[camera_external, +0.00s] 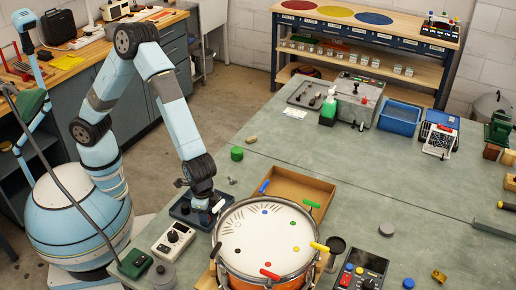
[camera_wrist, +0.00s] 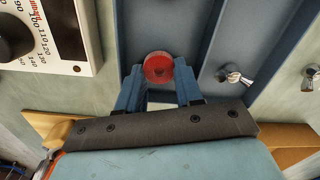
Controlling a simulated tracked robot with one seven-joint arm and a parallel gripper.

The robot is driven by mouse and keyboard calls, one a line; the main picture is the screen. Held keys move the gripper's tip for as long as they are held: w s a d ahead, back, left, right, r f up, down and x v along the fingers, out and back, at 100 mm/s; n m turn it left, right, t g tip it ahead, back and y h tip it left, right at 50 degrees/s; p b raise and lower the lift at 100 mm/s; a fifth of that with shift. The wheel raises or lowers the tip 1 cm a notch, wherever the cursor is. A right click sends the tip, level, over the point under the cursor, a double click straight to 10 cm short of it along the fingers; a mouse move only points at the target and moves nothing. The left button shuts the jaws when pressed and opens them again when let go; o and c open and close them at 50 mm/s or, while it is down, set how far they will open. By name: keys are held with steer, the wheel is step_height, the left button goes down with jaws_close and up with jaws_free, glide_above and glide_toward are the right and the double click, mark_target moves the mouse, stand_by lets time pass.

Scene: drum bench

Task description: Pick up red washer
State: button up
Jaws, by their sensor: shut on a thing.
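The red washer (camera_wrist: 159,68) is a small round red piece between the fingertips of my gripper in the wrist view. My gripper (camera_wrist: 158,84) has its two blue fingers closed on it, one on each side. A dark blue-grey tray (camera_wrist: 205,30) lies beneath. In the external view my gripper (camera_external: 203,205) points down over the dark tray (camera_external: 184,211), just left of the drum. The washer is hidden there. I cannot tell whether the washer still touches the tray.
A white dial box (camera_external: 173,241) stands close to the left. The drum (camera_external: 265,240) with coloured-handled clamps is close on the right, with a wooden tray (camera_external: 300,187) behind it.

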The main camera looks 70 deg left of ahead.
steer(key=shift+c, duration=0.8)
steer(key=shift+r, duration=0.2)
step_height(320, 180, up, 3)
steer(key=shift+s+a+r, duration=0.1)
steer(key=shift+r, duration=0.1)
steer(key=s+a+r, duration=0.9)
steer(key=s, duration=0.1)
steer(key=shift+s+r, duration=0.1)
